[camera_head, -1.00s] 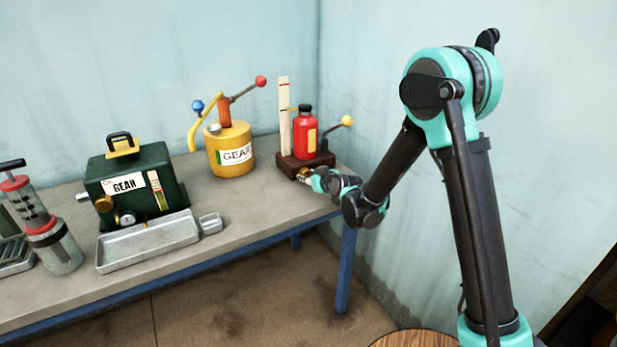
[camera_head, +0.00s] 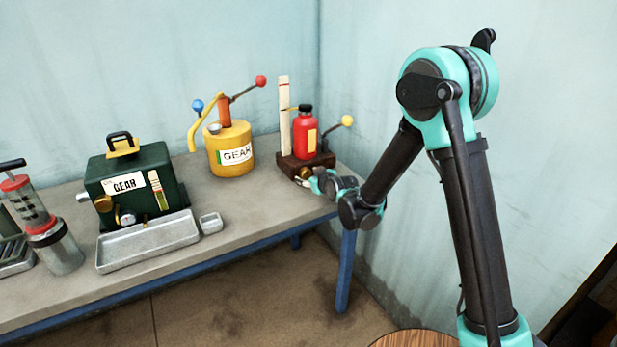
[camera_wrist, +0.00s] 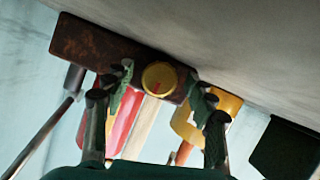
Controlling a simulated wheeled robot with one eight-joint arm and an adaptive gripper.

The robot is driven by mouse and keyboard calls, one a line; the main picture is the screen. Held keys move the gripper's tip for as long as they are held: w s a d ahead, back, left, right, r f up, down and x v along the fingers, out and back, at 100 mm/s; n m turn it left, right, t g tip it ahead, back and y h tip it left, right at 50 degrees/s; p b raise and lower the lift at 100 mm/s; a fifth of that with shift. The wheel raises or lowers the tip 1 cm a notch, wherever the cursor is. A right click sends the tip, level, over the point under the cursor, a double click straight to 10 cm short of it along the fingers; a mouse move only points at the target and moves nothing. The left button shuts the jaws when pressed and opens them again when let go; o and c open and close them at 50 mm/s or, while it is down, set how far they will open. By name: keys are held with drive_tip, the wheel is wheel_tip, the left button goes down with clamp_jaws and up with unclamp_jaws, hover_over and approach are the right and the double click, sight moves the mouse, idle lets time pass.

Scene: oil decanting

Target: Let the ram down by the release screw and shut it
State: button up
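The jack has a red body (camera_head: 304,137) with a black cap and stands upright on a dark brown base (camera_head: 290,160) at the bench's right end. Beside it is an upright white scale (camera_head: 284,120) with a red mark near its top; a thin yellow pointer reaches it below that mark. The brass release screw (camera_head: 304,173) is low on the base's front. In the wrist view the round screw head (camera_wrist: 160,78) shows between the fingers. My gripper (camera_head: 312,179) is at the screw. In the wrist view my gripper (camera_wrist: 158,112) is open, its fingers apart on both sides of the screw.
A yellow GEAR can (camera_head: 232,160) with a pump handle stands left of the jack. Further left are a green GEAR box (camera_head: 110,187), a metal tray (camera_head: 150,244), a small dish (camera_head: 210,222) and a syringe-like pump (camera_head: 55,245). The wall is close behind.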

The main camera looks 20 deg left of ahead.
drive_tip(key=v, duration=1.2)
idle(0.3)
drive_tip(key=s+d+f+m+g+h, duration=0.1)
drive_tip(key=s+d+m+h, duration=0.15)
drive_tip(key=d, duration=1.05)
drive_tip(key=s+d+f+m+g+h, duration=0.1)
drive_tip(key=d+m+h, duration=0.25)
drive_tip(key=d, duration=0.95)
drive_tip(key=s+d+f+m+g+h, duration=0.1)
drive_tip(key=s+d+f+m, duration=0.1)
drive_tip(key=s+d, duration=0.6)
drive_tip(key=s+d+f+m+g+h, duration=0.2)
drive_tip(key=s+d+f+m, duration=0.1)
drive_tip(key=s+d, duration=0.5)
drive_tip(key=shift+d+m+h, duration=0.3)
drive_tip(key=shift+d, duration=0.2)
